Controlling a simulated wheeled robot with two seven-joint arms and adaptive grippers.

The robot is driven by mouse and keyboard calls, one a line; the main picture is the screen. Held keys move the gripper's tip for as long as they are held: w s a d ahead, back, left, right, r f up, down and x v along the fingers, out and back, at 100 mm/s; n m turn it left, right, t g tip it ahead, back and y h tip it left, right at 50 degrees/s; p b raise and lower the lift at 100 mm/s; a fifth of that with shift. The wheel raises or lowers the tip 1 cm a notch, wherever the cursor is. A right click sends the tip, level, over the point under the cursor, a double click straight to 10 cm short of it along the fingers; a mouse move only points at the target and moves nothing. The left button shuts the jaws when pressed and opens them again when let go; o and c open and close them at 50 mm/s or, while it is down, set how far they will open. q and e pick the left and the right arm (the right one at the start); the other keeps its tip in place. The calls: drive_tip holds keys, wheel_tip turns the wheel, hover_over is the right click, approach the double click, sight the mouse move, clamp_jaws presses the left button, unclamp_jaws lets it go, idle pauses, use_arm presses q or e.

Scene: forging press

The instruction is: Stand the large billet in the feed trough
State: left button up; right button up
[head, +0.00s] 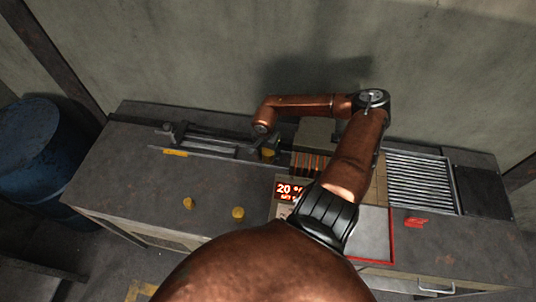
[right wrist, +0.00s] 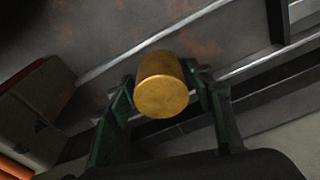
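The large billet, a yellow-gold cylinder (right wrist: 162,88), is between the two green fingers of my right gripper (right wrist: 165,92) in the right wrist view. The fingers press on its sides, and one round end faces the camera. The feed trough (head: 205,143) is the dark railed channel at the back left of the bench. Its pale rails (right wrist: 250,66) run behind the billet in the wrist view. In the head view my right gripper (head: 268,152) is at the trough's right end, mostly hidden by my arm. I cannot tell whether the billet touches the trough floor. My left gripper is out of view.
Two yellow pieces (head: 188,203) (head: 238,212) stand on the bench's clear front left. A lit display (head: 289,191) stands at the middle. A red-rimmed tray (head: 393,240), a ribbed rack (head: 420,182) and a red item (head: 416,222) are on the right. A blue drum (head: 38,145) stands left.

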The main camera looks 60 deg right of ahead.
sight(266, 154)
drive_tip(key=shift+o, duration=0.6)
drive_tip(key=shift+r, duration=0.15)
drive_tip(key=r, duration=0.3)
drive_tip(key=a+r, duration=0.1)
drive_tip(key=r, duration=0.7)
drive_tip(key=shift+s+a, duration=0.1)
drive_tip(key=shift+a, duration=0.05)
drive_tip(key=shift+a+r, duration=0.1)
drive_tip(key=shift+r, duration=0.3)
